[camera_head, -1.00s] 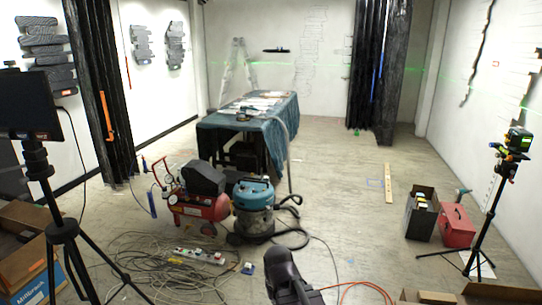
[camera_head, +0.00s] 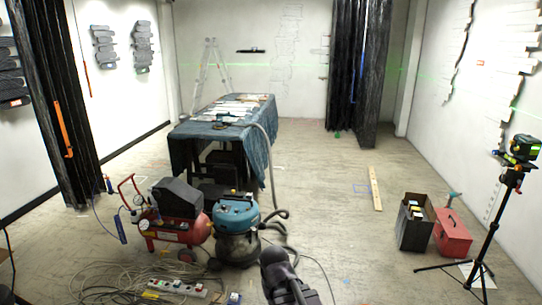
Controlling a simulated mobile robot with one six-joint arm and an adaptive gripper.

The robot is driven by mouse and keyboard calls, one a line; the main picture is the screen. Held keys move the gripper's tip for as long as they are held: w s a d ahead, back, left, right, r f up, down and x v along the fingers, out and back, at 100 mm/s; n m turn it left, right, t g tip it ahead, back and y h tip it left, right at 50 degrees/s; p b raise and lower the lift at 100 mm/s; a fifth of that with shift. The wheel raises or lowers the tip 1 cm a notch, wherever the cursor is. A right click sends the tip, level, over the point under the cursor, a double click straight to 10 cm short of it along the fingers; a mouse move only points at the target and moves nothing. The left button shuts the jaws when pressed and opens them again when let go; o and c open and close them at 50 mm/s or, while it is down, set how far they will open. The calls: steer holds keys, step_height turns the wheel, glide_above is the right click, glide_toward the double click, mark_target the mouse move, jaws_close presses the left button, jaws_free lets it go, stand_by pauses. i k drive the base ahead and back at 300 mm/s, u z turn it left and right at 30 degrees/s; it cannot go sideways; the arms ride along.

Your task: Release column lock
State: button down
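A dark, bulky part of my own arm (camera_head: 280,274) rises from the bottom edge in the middle of the head view. My gripper's fingers cannot be made out, so I cannot tell if it is open or shut. No column lock can be clearly picked out. A black tripod (camera_head: 492,215) with a green laser level (camera_head: 524,148) on top stands at the right.
A red compressor (camera_head: 165,228) and a blue-topped vacuum (camera_head: 237,228) stand ahead, left of centre. Cables (camera_head: 110,280) and a power strip (camera_head: 175,287) lie at the lower left. A cloth-covered table (camera_head: 190,145) stands behind. A black box (camera_head: 414,225) and red toolbox (camera_head: 453,235) stand right.

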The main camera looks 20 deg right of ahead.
mark_target(519, 182)
steer(key=z, duration=0.3)
steer(key=i, duration=1.6)
steer(key=z, duration=0.75)
steer(key=i, duration=0.75)
steer(key=z, duration=0.7)
steer(key=i, duration=1.3)
steer(key=z, duration=0.4)
